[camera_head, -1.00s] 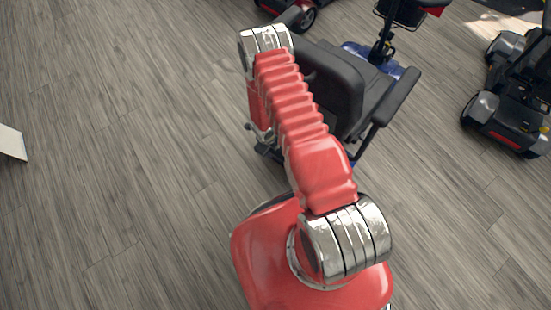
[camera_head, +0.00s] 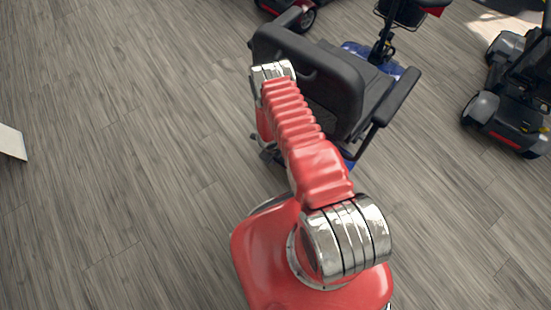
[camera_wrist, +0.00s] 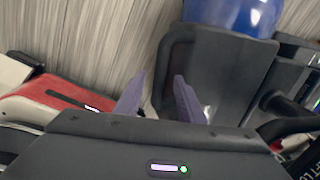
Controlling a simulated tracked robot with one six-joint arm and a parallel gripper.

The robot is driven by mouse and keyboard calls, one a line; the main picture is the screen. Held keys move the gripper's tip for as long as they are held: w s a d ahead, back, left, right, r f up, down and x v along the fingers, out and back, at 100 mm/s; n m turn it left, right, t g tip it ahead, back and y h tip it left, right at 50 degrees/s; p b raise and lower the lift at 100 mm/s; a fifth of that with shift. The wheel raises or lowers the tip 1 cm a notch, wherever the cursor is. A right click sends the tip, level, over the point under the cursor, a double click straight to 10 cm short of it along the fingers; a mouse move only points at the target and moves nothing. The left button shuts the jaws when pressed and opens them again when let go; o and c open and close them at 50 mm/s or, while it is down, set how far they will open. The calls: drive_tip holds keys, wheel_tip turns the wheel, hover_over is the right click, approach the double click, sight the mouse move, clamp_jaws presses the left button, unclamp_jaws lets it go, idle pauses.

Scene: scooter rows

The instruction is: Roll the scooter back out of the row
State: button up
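A scooter with a black seat (camera_head: 335,92) and blue bodywork (camera_head: 362,54) stands in front of my arm in the head view. Its tall backrest and right armrest show clearly; my red arm covers its lower rear. My gripper is hidden behind the arm in that view. In the wrist view my gripper (camera_wrist: 160,80) has two purple fingers standing apart, with nothing clearly held between them. A dark panel (camera_wrist: 220,68) with a blue part (camera_wrist: 232,14) lies just beyond the right finger, probably the scooter. I cannot tell whether the finger touches it.
A dark scooter (camera_head: 508,115) stands to the right. Part of a red one (camera_head: 290,12) shows at the top. A white object (camera_head: 12,142) sits at the left edge. The wooden floor on the left is clear.

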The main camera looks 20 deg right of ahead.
drive_tip(key=shift+w+d+f, duration=0.1)
drive_tip(key=shift+d+f, duration=0.1)
drive_tip(key=shift+f, duration=0.85)
drive_tip(key=shift+c, duration=0.6)
clamp_jaws()
